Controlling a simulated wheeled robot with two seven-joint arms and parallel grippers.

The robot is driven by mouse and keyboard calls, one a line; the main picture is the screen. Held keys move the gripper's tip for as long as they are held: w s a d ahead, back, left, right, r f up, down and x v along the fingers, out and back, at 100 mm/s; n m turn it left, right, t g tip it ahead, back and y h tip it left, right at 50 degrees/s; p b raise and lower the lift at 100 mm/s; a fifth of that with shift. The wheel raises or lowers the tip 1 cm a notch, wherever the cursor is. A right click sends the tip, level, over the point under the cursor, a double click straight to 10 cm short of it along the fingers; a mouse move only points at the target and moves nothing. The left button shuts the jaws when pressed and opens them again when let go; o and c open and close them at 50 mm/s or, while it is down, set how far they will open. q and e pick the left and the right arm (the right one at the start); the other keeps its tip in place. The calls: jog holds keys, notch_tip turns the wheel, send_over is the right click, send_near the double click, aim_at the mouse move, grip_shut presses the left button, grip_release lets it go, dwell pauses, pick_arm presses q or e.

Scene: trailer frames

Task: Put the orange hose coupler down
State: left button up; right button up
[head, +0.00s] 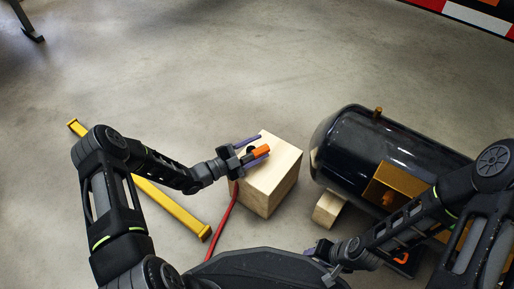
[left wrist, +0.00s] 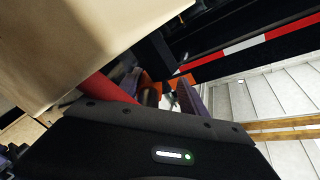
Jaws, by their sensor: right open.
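The orange hose coupler (head: 261,151) is between the purple fingers of my left gripper (head: 252,149), over the top of a pale wooden block (head: 283,165). My left gripper looks shut on it. The coupler also shows in the left wrist view (left wrist: 150,84), partly hidden by the fingers and my wrist housing. I cannot tell whether it touches the block. A red hose (head: 223,211) runs down beside the block's left side and passes behind my body. My right gripper (head: 319,262) is open, low near the front centre, partly hidden by my own parts.
A black tank (head: 350,150) with a yellow-brown bracket (head: 392,184) lies at the right, with a small wooden block (head: 327,208) at its near side. A yellow bar (head: 172,205) lies on the floor at the left, under my left arm.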

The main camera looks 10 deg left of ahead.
pick_arm(q)
jog(key=shift+r, duration=0.1)
jog(key=shift+r, duration=0.15)
jog(key=shift+s+a+r, duration=0.1)
jog(key=shift+s+a, duration=0.1)
jog(key=shift+a, duration=0.1)
jog(key=p+v, duration=0.3)
jog(key=v, duration=0.8)
jog(key=shift+s, duration=0.2)
jog(key=shift+a, duration=0.1)
